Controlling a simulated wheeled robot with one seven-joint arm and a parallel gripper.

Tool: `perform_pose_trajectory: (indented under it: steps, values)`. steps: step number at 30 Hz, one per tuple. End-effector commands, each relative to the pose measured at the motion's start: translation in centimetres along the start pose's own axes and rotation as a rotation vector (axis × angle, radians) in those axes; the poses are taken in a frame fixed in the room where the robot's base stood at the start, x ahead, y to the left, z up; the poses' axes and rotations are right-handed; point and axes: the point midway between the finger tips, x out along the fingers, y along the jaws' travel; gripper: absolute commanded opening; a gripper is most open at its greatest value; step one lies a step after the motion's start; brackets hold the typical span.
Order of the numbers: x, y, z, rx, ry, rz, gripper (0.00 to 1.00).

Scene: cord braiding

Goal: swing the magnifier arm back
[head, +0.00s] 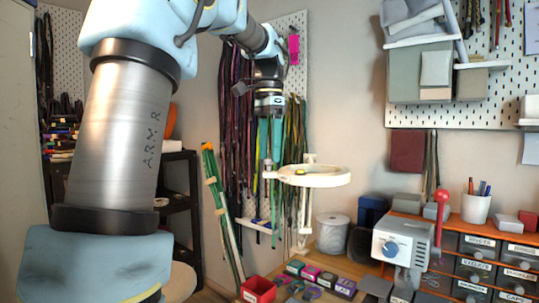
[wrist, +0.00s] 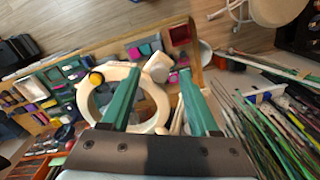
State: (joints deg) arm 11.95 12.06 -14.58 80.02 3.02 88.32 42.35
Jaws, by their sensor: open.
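The magnifier (head: 318,177) is a white ring on a pale arm and upright post (head: 303,225), held over the right part of the bench. A yellow knob (wrist: 96,78) sits on its rim. My gripper (head: 270,165) points down just left of the ring, its teal fingers apart. In the wrist view, the magnifier ring (wrist: 83,110) lies left of and partly behind the left finger. A cream end piece (wrist: 159,67) of the magnifier shows between my open fingertips (wrist: 160,78). I cannot tell whether either finger touches it.
Hanging cords (head: 237,130) cover the pegboard behind my gripper. A red bin (head: 258,290) and small coloured boxes (head: 310,273) lie on the bench. A spool (head: 332,234) stands behind them. A grey machine (head: 403,240) and labelled drawers (head: 480,260) fill the right.

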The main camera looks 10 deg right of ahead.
Motion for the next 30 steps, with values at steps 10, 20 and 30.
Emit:
perform_pose_trajectory:
  steps: [10, 20, 30]
  values:
    - [1.07, 0.02, 0.00, 0.000, 0.001, 0.000, 0.62]
    - [1.05, 0.02, -0.01, 0.000, 0.000, 0.000, 0.35]
    - [1.05, 0.02, -0.01, 0.000, 0.000, 0.000, 0.00]
